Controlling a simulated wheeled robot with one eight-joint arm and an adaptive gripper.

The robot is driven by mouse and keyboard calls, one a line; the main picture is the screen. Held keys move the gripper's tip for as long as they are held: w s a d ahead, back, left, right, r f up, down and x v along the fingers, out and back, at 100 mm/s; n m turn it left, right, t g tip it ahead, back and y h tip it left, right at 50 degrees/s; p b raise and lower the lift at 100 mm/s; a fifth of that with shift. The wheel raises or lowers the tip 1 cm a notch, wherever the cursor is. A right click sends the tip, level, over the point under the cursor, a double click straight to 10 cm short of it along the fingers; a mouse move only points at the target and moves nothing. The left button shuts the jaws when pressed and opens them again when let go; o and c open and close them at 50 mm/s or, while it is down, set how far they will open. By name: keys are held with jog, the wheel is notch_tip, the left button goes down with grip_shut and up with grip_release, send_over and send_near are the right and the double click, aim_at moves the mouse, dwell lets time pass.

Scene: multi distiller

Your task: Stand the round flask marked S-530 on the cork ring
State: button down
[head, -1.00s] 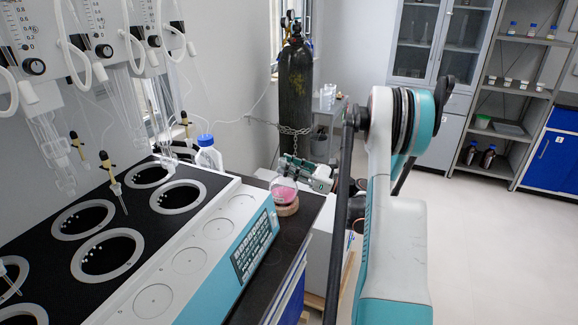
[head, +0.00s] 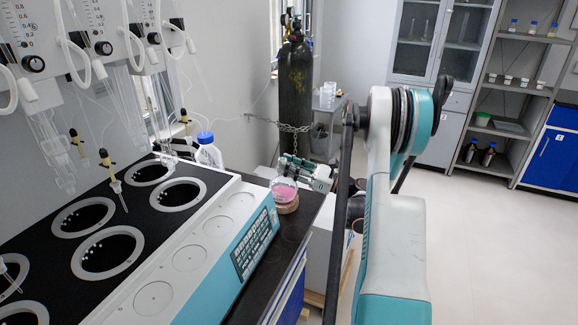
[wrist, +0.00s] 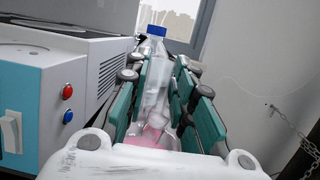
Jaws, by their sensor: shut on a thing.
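A round flask (head: 284,191) with pink contents is at the far end of the dark bench, directly over the brown cork ring (head: 286,207). It looks upright, with its base at the ring; I cannot tell whether its full weight rests there. No S-530 mark is readable. My gripper (head: 291,165) is shut on the flask's upper part, coming in from the right. In the wrist view the flask (wrist: 152,140) shows between the green fingers of my gripper (wrist: 168,85); my wrist's white body hides its lower part, and the ring is not visible there.
A blue-capped bottle (head: 208,152) stands behind the flask, beside the teal-and-white heating unit (head: 215,250) with round wells. Glassware hangs above the wells. A dark gas cylinder (head: 295,95) with a chain stands beyond the bench. A narrow dark bench strip (head: 270,268) is clear in front.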

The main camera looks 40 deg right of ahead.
jog(key=c, duration=1.3)
grip_release()
jog(key=shift+f, duration=0.1)
jog(key=v, duration=1.2)
